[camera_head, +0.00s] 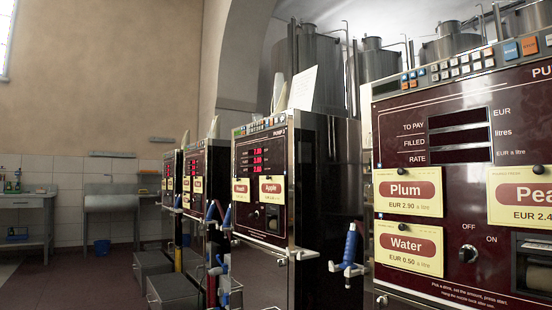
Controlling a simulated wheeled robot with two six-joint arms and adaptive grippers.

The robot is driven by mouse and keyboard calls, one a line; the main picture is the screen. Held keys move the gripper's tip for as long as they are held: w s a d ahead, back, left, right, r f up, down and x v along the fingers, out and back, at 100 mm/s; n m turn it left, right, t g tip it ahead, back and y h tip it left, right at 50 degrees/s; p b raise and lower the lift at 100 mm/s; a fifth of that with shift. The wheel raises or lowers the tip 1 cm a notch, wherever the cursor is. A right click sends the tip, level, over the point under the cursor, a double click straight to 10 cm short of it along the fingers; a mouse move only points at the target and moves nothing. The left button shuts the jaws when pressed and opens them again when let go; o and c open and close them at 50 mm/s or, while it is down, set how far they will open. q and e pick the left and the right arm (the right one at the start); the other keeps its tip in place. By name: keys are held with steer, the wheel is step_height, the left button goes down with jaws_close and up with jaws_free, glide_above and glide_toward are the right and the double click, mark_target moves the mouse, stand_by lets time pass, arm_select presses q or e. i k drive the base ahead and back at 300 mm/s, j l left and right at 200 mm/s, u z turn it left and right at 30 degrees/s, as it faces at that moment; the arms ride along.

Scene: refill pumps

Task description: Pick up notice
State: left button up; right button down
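A plain white sheet (302,89) stands tilted on top of the middle pump (310,200); it may be the notice, but I cannot read any print on it. Yellow cards are fixed to the pump fronts: a Plum card (408,205) and a Water card (409,258) on the nearest pump (450,100), with another card (525,215) cut off at the right edge. The middle pump has smaller cards, one reading Apple (271,189). Neither of my grippers shows in this view.
Nozzles with blue handles (350,243) hang beside the pumps. Grey boxes (172,290) stand on the floor by the farther pumps. A sink (112,198) and a side table (27,200) stand along the back wall. Steel tanks (318,58) rise behind. Open floor lies at lower left.

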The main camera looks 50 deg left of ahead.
mark_target(302, 94)
steer(key=u, duration=1.4)
